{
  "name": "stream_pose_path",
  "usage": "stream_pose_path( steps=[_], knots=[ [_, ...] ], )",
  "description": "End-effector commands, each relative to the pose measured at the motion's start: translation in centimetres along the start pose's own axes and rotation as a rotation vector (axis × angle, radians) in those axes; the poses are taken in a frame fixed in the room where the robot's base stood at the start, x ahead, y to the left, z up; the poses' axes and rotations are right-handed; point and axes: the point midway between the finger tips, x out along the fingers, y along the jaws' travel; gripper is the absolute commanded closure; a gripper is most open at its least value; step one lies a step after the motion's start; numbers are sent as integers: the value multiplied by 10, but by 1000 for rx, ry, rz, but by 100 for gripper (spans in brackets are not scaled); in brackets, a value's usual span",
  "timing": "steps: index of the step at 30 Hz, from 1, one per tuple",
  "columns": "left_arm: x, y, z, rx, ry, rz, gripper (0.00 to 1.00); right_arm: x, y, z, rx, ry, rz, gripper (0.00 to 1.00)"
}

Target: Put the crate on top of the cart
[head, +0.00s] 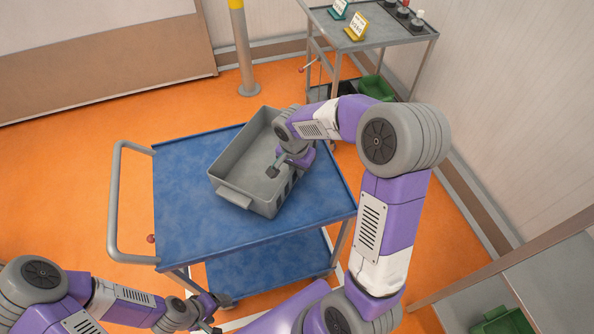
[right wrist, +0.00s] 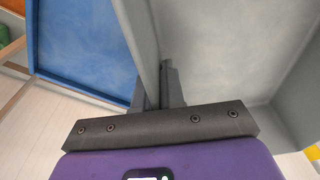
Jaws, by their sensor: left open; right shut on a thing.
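A grey open crate (head: 242,160) sits on the blue top of the cart (head: 185,200), turned at an angle to the cart's edges. It looks empty, and its right wall is partly hidden by my right arm. My right gripper (head: 283,168) is shut on the crate's right wall. In the right wrist view the two fingers (right wrist: 158,88) clamp the crate wall (right wrist: 140,35), with the blue cart top (right wrist: 80,45) on one side and the crate's inside on the other. My left gripper (head: 212,312) is open and empty, low in front of the cart.
The cart has a grey handle (head: 115,200) on its left and a lower blue shelf (head: 270,265). A grey shelf trolley (head: 385,32) with signs and small items stands at the back right. A yellow and grey post (head: 242,50) stands behind the cart. Orange floor is clear at left.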

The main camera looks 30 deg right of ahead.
Motion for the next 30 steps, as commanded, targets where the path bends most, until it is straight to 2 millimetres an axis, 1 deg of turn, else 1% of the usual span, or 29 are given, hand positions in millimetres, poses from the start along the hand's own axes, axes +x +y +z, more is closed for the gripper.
stream_pose_path(
  steps=[1, 7, 11, 12, 16, 26, 28, 30],
  knots=[
    [1, 0, 0, 0, 0, 0, 26, 2, -1, 0, 0, 2, -3, 100],
    [0, 0, 0, 0, 0, 0, 26, 1, -1, 0, 0, 2, -4, 100],
    [4, -1, 0, 0, 0, 0, 26, 5, -1, 0, 0, 2, -4, 100],
    [3, -1, 0, 0, 0, 0, 26, 5, 0, 0, 0, 1, -2, 87],
    [3, -1, 0, 0, 0, 0, 26, 4, 0, 0, 0, 1, -2, 67],
    [1, 0, 0, 0, 0, 0, 26, 2, 0, 0, 0, 1, -2, 66],
    [-2, 1, 0, 0, 0, 0, 26, -2, 0, 0, 0, 1, -2, 66],
    [-5, 2, 0, 0, 0, 0, 26, -13, -1, -1, 1, 3, -5, 66]
  ],
)
